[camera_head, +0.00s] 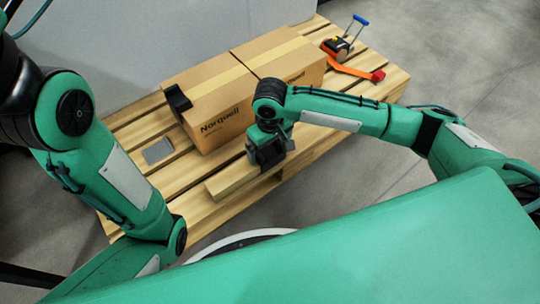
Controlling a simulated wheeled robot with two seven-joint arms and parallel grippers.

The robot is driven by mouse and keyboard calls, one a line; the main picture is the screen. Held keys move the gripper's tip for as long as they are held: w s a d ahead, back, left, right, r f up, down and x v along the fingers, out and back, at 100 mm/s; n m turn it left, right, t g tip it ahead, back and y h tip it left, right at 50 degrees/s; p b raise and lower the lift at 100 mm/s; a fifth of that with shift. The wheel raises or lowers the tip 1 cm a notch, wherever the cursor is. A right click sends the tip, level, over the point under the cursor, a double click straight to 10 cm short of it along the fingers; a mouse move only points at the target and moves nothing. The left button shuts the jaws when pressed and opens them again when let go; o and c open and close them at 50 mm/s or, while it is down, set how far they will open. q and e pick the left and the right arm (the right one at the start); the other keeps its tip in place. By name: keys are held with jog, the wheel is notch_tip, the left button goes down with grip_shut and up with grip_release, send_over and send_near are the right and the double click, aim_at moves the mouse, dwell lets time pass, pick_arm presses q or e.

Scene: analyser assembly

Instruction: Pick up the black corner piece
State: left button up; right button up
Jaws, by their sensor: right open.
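The black corner piece (178,98) sits at the left end of the cardboard boxes, at the upper left corner of the nearer box (215,110) marked "Norquell". My right gripper (268,163) points down in front of that box's right part, above the wooden pallet's near edge. It is open, well to the right of the corner piece and apart from it. Its fingertips are dark and hard to make out. My left arm comes in from the left and bends down toward the bottom; its gripper is not in view.
The boxes stand on a wooden pallet (130,133). A small grey plate (158,151) lies on its left part. A wooden block (235,178) lies near the front edge, by my right gripper. A ratchet (338,46) with an orange strap (352,70) lies at the far right.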

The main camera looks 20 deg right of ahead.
jog(key=c, duration=0.9)
jog(key=shift+r, duration=0.1)
jog(key=shift+c, duration=0.2)
